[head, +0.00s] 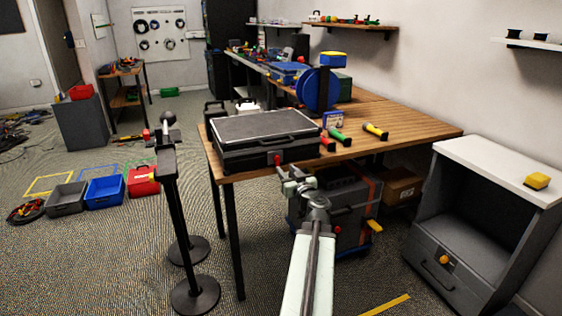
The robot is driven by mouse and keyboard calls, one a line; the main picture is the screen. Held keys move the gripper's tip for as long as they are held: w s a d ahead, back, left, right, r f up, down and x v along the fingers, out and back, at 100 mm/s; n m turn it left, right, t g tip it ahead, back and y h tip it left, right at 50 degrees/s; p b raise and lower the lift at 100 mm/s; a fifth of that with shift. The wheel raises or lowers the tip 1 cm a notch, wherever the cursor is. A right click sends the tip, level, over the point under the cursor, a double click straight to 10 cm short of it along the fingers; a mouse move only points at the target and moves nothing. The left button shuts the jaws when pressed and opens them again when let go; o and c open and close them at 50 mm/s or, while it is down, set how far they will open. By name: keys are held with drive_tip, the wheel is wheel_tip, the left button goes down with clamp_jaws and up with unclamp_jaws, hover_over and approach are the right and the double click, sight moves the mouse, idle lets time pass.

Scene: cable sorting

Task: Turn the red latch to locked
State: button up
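A small red latch (277,159) is on the front face of a black case (235,158), near the right part of that face. The case lies closed with a grey top panel at the front left of the wooden table. My gripper (285,180) is in front of the table edge, just below and slightly right of the latch. A small gap seems to show between them, but contact is hard to judge. The fingers are too small to tell open from shut. The latch's exact angle is also unclear.
A dark box (340,205) sits under the table near my arm. A black post (180,210) stands left of the table. A grey cabinet (480,220) is at right.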

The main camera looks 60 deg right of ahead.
sight(279, 161)
drive_tip(key=x, duration=0.7)
drive_tip(key=shift+w+d, duration=0.1)
drive_tip(key=shift+w, duration=0.1)
clamp_jaws()
drive_tip(key=shift+s, duration=0.1)
